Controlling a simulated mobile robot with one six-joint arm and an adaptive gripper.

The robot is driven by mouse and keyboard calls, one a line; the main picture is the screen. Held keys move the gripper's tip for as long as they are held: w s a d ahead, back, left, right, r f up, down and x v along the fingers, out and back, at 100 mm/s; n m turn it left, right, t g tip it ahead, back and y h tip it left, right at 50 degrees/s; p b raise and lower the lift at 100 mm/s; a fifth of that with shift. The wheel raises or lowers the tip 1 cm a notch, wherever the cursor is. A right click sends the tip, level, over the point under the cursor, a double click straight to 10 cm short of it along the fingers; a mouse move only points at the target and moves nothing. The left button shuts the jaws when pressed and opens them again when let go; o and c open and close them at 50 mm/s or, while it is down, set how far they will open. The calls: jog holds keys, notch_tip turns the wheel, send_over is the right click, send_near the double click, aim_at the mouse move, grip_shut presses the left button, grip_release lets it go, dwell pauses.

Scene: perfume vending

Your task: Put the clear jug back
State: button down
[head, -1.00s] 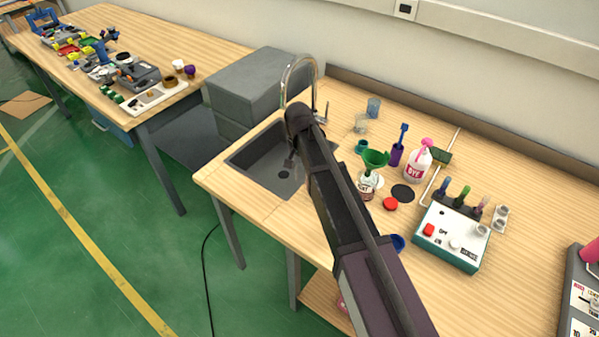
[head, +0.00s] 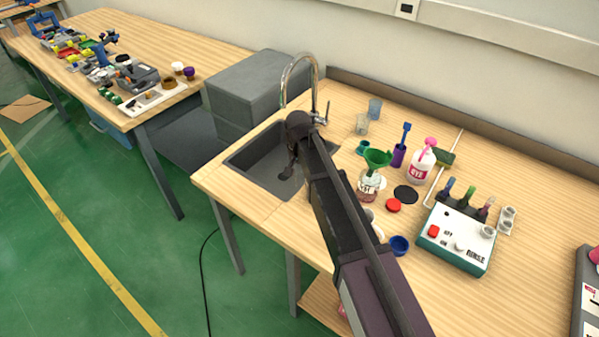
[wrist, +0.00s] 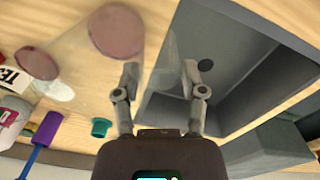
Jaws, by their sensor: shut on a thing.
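The clear jug (wrist: 158,50) is see-through and faint in the wrist view, between the two fingers of my gripper (wrist: 162,72), which is shut on it. A pinkish round patch (wrist: 115,30) shows at the jug's far side; I cannot tell whether it is inside the jug. In the head view my gripper (head: 291,165) hangs over the sink (head: 262,165), and the jug cannot be made out there.
A jar with a green funnel (head: 377,158), a DYE bottle (head: 422,163), a purple cup (head: 398,156) and a red lid (head: 393,206) stand right of my arm. The faucet (head: 315,85) rises beside the gripper. A control box (head: 456,238) is at right.

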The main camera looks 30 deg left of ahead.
jog(key=shift+c, duration=0.8)
grip_release()
notch_tip(320, 180, up, 12)
jog(key=p, duration=1.2)
jog(key=shift+a, duration=0.15)
dwell(0.3)
